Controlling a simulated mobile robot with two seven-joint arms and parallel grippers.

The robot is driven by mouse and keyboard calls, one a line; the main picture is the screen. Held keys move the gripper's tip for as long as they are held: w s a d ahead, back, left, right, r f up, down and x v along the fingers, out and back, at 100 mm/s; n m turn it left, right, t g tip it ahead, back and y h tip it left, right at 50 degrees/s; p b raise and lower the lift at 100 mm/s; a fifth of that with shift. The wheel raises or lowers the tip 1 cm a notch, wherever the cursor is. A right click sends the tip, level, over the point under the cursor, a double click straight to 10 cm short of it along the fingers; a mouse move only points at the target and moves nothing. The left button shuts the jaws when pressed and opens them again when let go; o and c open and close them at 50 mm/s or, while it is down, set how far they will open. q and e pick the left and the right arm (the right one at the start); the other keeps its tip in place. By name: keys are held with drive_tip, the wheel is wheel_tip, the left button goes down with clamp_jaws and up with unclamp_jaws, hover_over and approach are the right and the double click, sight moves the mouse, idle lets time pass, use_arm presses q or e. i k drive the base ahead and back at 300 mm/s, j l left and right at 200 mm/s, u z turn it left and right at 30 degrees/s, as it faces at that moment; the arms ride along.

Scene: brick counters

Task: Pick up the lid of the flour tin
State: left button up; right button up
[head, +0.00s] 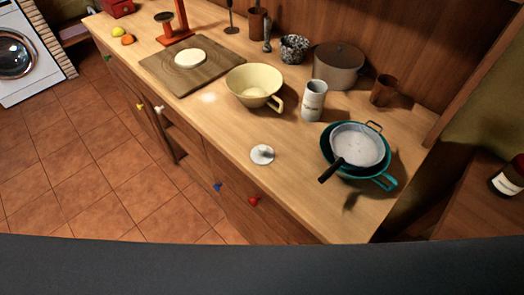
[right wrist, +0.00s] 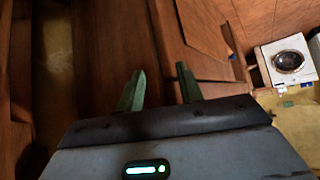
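The flour tin (head: 313,103), a white cylinder with dark lettering, stands upright on the wooden counter in the head view. A small round white lid (head: 262,155) with a knob lies on the counter in front of the tin, apart from it and near the front edge. My right gripper (right wrist: 159,90) shows in the right wrist view with its two green fingers spread and nothing between them. Neither the tin nor the lid shows in that view. My left gripper is in neither view.
A cream bowl (head: 253,86) stands behind the lid to the left. A teal colander (head: 334,170) with a sieve (head: 358,146) in it is to the right. A brown pot (head: 339,65) stands behind the tin. The counter around the lid is clear.

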sight(262, 155)
drive_tip(key=k+l+z, duration=0.2)
drive_tip(key=k+z, duration=0.15)
drive_tip(key=k, duration=0.15)
drive_tip(key=k+l+z, duration=0.4)
drive_tip(key=k+j, duration=0.05)
